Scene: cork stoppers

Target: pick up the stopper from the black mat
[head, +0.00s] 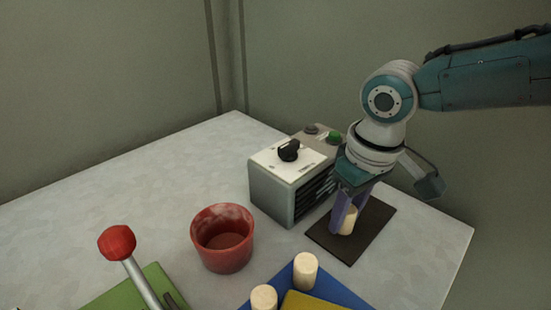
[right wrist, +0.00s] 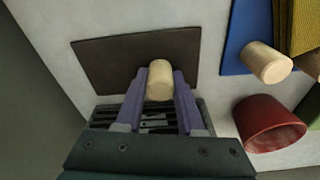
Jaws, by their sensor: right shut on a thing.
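A pale cork stopper (head: 348,220) is at the black mat (head: 372,232) on the right side of the table. My right gripper (head: 345,217) points down over the mat with its purple fingers shut on this stopper. In the right wrist view the stopper (right wrist: 160,80) sits between the two fingertips (right wrist: 160,88), with the dark mat (right wrist: 105,62) behind it. I cannot tell whether the stopper still touches the mat. My left gripper is not in view.
A grey box with a black knob (head: 288,175) stands left of the mat. A red cup (head: 222,238) is further left. Two more stoppers (head: 305,270) stand on a blue mat (head: 282,277) in front. A red-knobbed lever (head: 118,243) rises at the front left.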

